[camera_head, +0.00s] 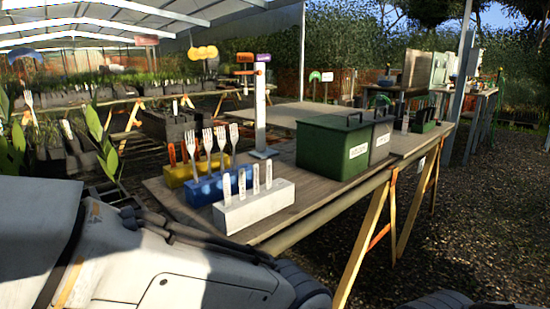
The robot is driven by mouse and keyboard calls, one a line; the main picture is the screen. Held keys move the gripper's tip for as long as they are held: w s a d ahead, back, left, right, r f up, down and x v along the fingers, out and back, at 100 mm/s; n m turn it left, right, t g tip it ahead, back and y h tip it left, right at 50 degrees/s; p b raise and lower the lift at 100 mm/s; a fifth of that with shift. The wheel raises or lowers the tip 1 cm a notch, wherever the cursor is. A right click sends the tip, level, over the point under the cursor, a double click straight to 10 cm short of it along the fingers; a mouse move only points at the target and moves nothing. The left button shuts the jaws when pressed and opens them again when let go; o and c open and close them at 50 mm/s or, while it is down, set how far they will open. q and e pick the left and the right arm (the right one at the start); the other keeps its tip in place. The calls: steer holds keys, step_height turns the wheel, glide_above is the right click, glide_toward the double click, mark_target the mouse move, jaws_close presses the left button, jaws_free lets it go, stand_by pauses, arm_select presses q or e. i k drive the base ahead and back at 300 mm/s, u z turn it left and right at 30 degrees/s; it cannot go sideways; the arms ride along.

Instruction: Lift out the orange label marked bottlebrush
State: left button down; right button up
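Orange labels stand upright in the yellow block (176,180) at the left end of the wooden table. One orange label (172,154) is at its left, and another (184,152) is just to the right. Any writing on them is too small to read, so I cannot tell which is marked bottlebrush. White fork-shaped labels in the blue block (202,192) in front partly hide the yellow block. Neither of my grippers is in view; only pale parts of my own body fill the lower left.
A white block (252,211) with several white labels stands nearest me. A white post (260,115) with orange signs rises behind the blocks. A lidded green box (332,150) and a grey box (381,142) stand to the right. Bare table (300,208) lies between.

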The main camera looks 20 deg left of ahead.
mark_target(184, 149)
steer(key=z, duration=1.15)
steer(key=i, duration=1.9)
steer(key=u, duration=3.1)
